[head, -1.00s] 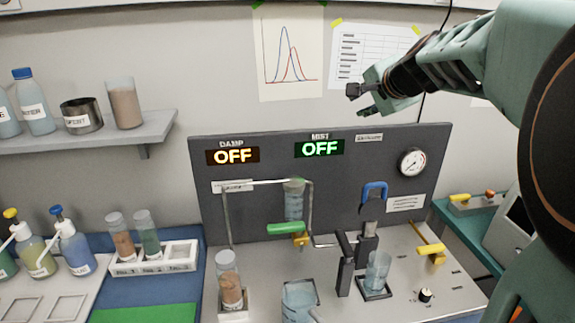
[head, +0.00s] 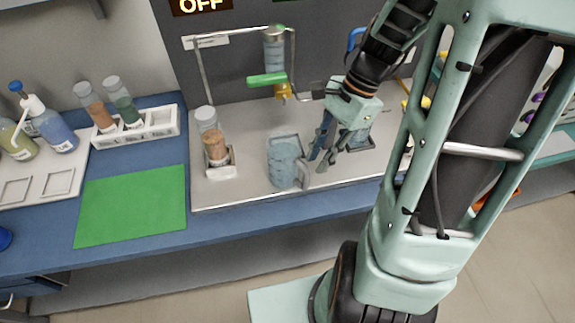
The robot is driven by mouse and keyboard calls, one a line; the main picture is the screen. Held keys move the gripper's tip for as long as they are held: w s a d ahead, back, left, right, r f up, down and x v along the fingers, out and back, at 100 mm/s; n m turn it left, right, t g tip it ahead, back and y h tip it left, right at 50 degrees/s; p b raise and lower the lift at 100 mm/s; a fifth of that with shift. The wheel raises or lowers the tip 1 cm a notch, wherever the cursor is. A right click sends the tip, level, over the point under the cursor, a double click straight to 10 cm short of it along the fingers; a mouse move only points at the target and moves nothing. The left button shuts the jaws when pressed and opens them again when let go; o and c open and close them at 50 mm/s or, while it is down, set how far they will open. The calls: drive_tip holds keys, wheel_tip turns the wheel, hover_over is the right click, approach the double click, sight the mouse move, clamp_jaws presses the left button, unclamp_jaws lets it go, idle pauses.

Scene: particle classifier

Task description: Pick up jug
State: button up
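The jug (head: 284,164) is a translucent blue-grey vessel with a handle on its right side. It stands upright on the grey machine base, near its front edge, in the head view. My gripper (head: 318,163) points down just right of the jug, with its fingers at the handle. The fingers look parted, and I cannot tell whether the handle lies between them or whether they touch it. My arm hides part of the machine behind and to the right.
A tube of brown particles (head: 214,146) stands in a holder left of the jug. A valve with a green handle (head: 267,79) hangs above and behind it. A green mat (head: 132,205) lies clear on the blue bench. A white rack (head: 137,127) holds two tubes.

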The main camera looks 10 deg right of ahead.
sight(308, 179)
drive_tip(key=x, duration=0.7)
drive_tip(key=shift+f, duration=0.4)
drive_tip(key=shift+c, duration=0.3)
clamp_jaws()
